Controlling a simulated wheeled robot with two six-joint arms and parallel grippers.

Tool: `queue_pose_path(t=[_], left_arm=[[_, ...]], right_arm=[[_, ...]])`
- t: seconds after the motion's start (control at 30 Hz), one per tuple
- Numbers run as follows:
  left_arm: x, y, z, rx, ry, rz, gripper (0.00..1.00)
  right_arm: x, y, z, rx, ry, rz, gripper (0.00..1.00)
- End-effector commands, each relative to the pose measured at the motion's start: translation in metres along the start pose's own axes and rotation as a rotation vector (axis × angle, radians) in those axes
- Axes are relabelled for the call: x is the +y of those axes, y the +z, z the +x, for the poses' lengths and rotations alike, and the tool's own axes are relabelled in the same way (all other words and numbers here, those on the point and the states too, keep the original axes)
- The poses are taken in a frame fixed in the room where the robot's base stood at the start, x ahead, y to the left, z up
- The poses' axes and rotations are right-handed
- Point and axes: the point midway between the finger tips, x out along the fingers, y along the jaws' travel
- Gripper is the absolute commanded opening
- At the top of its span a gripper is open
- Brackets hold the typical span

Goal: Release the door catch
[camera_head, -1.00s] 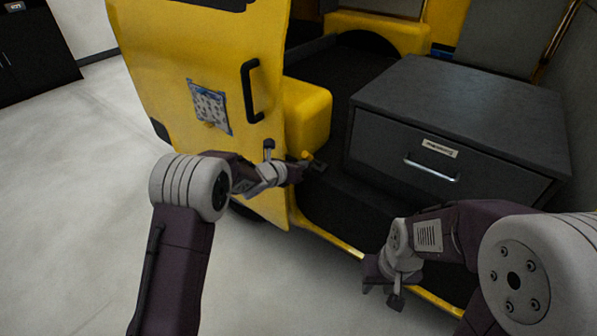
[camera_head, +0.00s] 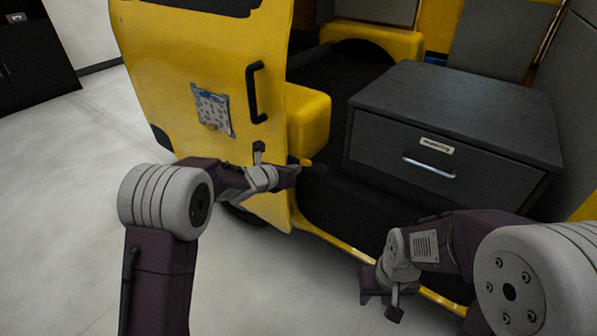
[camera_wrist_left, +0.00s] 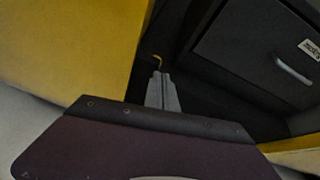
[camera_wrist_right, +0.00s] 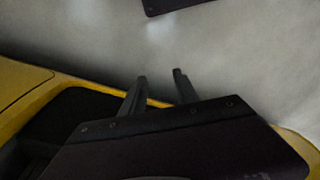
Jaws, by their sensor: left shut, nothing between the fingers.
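The yellow van door (camera_head: 205,70) stands open at the left of the head view, with a black grab handle (camera_head: 256,92). A small yellow hooked piece, apparently the door catch (camera_head: 306,162), shows by the lower door edge. It also shows in the left wrist view (camera_wrist_left: 157,61), just beyond the fingertips. My left gripper (camera_head: 294,170) is shut and empty, pointing at this piece; its closed fingers show in the left wrist view (camera_wrist_left: 160,80). I cannot tell whether they touch it. My right gripper (camera_head: 369,285) is open and empty, low by the van's sill, its fingers apart (camera_wrist_right: 158,80).
A dark drawer cabinet (camera_head: 470,105) with a silver handle stands inside the van, right of the catch. A yellow block-like panel (camera_head: 307,120) sits behind the door edge. A patterned pouch (camera_head: 212,110) hangs on the door. The grey floor (camera_head: 70,190) at left is clear.

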Motion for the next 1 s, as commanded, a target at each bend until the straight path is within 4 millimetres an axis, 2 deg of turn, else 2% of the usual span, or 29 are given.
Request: queue_pose_path(t=[0.03,0.1,0.23,0.6,0.63,0.73,0.77,0.87,0.93,1.0], left_arm=[[-0.001,0.007,-0.012,-0.002,0.001,0.0,0.0],[-0.002,0.01,-0.025,-0.001,0.0,0.0,0.0],[-0.002,0.013,-0.04,-0.001,0.001,0.0,0.0],[-0.003,0.014,-0.046,0.0,-0.001,0.001,0.0],[-0.003,0.014,-0.046,0.0,-0.001,0.001,0.0],[-0.003,0.014,-0.046,0.0,0.0,-0.031,0.0],[-0.002,0.013,-0.046,0.002,0.002,-0.062,0.0],[0.008,0.006,-0.046,0.024,0.048,-0.271,0.0],[0.023,-0.009,-0.049,0.049,0.128,-0.532,0.0],[0.04,-0.037,-0.056,0.073,0.243,-0.844,0.0]], right_arm=[[0.0,-0.001,-0.005,-0.001,0.0,0.0,0.36],[0.0,-0.001,-0.008,-0.001,0.0,0.0,0.36],[0.0,-0.001,-0.011,0.0,0.0,0.0,0.36],[0.0,-0.001,-0.011,-0.001,0.0,0.0,0.36],[0.0,-0.001,-0.011,-0.001,0.0,0.0,0.34],[0.0,-0.001,-0.011,-0.001,0.0,0.016,0.06],[0.0,0.0,-0.011,-0.004,0.0,0.031,0.0],[-0.003,0.013,-0.012,-0.059,-0.007,0.152,0.0],[-0.015,0.032,-0.014,-0.144,-0.037,0.331,0.0],[-0.036,0.052,-0.02,-0.256,-0.084,0.554,0.0]])
